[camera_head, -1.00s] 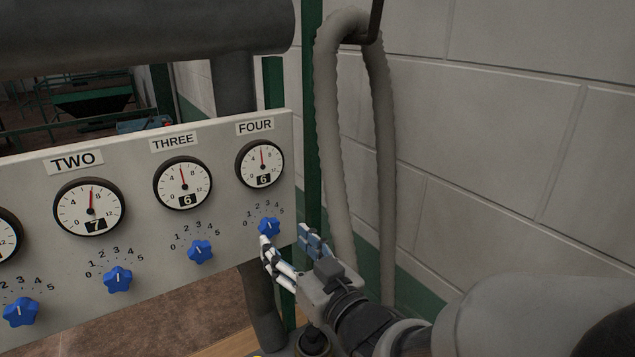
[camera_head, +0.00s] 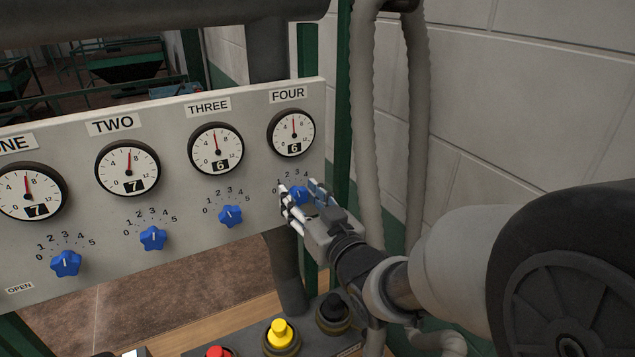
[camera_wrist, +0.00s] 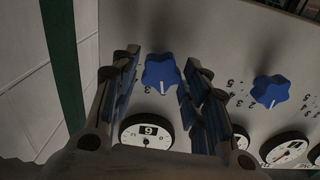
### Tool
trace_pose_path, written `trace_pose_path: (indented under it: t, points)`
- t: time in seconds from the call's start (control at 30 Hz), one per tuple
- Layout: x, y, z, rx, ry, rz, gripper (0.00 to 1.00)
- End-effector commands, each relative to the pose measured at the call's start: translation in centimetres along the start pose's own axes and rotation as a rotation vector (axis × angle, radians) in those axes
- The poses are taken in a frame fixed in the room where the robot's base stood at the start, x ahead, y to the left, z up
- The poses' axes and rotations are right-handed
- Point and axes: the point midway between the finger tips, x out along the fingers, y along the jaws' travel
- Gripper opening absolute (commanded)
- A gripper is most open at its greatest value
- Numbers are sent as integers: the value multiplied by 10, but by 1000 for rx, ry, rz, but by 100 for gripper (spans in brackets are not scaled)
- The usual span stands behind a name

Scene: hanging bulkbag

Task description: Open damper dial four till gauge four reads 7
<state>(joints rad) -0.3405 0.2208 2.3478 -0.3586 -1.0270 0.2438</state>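Dial four is a blue star-shaped knob (camera_head: 298,195) low on the right end of the panel. It also shows in the wrist view (camera_wrist: 161,73), with its white mark pointing toward gauge four. My gripper (camera_head: 299,190) is open, its two fingers on either side of dial four. The wrist view shows a gap between the knob and each finger of my gripper (camera_wrist: 160,82). Gauge four (camera_head: 291,133), above the dial, shows 6 in its window. It appears upside down in the wrist view (camera_wrist: 147,132). My fingers partly hide dial four's number scale.
The grey panel (camera_head: 75,190) holds other gauges and blue dials, including dial three (camera_head: 230,216), to the left. Grey hoses (camera_head: 366,120) hang at right before a block wall. A yellow button (camera_head: 281,332) and a red button (camera_head: 219,352) are below.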

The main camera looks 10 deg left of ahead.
Motion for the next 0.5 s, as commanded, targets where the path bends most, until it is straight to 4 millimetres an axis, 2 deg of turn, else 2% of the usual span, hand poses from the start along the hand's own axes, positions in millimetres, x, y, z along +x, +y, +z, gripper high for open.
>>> trace_pose_path:
  t: [0.07, 0.43, 0.5]
  points:
    - [0, 0, 0, 0, 0, 0, 34]
    - [0, 0, 0, 0, 0, 0, 9]
    - [0, 0, 0, 1, 0, 0, 9]
